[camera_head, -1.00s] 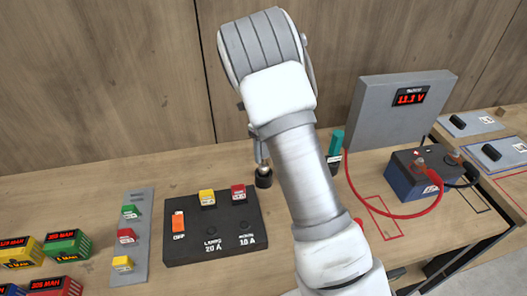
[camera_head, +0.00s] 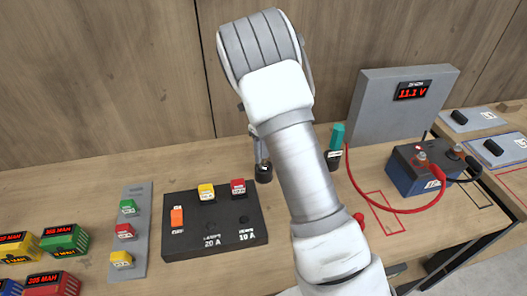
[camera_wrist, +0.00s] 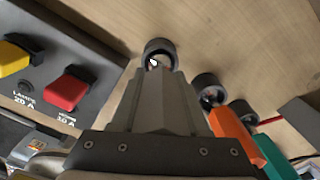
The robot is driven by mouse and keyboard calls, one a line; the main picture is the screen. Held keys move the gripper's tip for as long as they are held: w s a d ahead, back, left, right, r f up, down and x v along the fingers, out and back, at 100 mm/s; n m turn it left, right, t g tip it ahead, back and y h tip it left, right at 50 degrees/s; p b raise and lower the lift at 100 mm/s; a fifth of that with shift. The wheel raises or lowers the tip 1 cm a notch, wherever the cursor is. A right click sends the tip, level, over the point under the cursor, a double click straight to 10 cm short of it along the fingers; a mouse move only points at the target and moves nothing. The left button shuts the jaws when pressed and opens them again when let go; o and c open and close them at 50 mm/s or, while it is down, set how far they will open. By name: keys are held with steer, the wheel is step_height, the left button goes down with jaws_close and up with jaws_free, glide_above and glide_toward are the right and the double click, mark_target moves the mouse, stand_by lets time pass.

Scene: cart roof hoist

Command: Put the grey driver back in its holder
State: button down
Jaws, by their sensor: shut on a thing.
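My gripper (camera_head: 261,150) shows in the head view below my wrist, largely hidden by my arm. It is shut on the grey driver, whose grey body (camera_wrist: 155,105) shows in the wrist view between the jaws, hard to separate from the fingers. A black round holder (camera_wrist: 160,50) lies just past the driver's end; it also shows in the head view (camera_head: 264,174). The driver's tip appears at or just above the holder's opening; I cannot tell how far in it is. The driver looks roughly upright over the holder.
An orange driver (camera_wrist: 230,128) and a teal driver (camera_wrist: 276,158) stand close by, right of my gripper in the wrist view. A black switch box (camera_head: 213,222) lies to the left. A grey meter panel (camera_head: 375,110) and a battery (camera_head: 412,175) with cables stand right.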

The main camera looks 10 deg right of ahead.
steer(key=shift+f+b, duration=0.5)
steer(key=shift+f, duration=0.35)
steer(key=shift+c, duration=1.6)
jaws_free()
step_height(320, 180, up, 17)
steer(key=shift+f, duration=0.2)
steer(key=shift+r, duration=0.45)
